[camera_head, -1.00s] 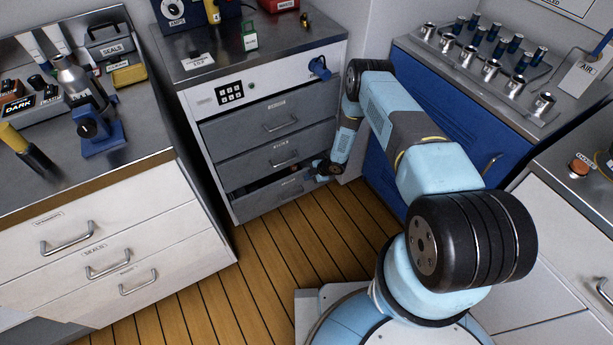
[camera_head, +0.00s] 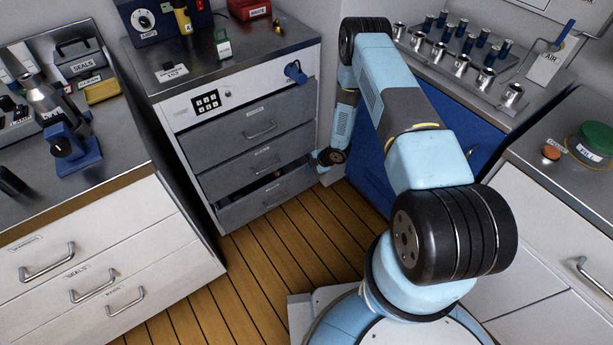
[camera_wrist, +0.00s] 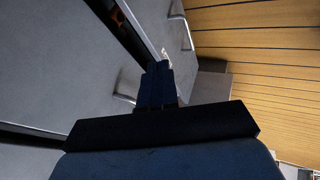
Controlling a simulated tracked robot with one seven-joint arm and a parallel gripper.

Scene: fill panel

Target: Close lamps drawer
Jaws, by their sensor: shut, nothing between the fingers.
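The grey cabinet's lowest drawer (camera_head: 262,207) stands partly open in the head view, with a dark gap along its top. Its label is too small to read, so I cannot tell if it is the lamps drawer. The two drawers above it look shut. My gripper (camera_wrist: 158,68) is shut and empty in the wrist view, its blue fingertips close to the open drawer's rim (camera_wrist: 142,32). I cannot tell whether they touch. Something orange shows inside the gap. In the head view my gripper is small and mostly hidden by my wrist at the drawer's right end.
A white cabinet (camera_head: 110,255) with several drawers stands at the left. A blue-fronted cabinet (camera_head: 470,135) stands behind my arm. A blue part (camera_head: 296,72) sticks out from the grey cabinet's upper right. The wooden floor (camera_head: 270,260) before the drawers is clear.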

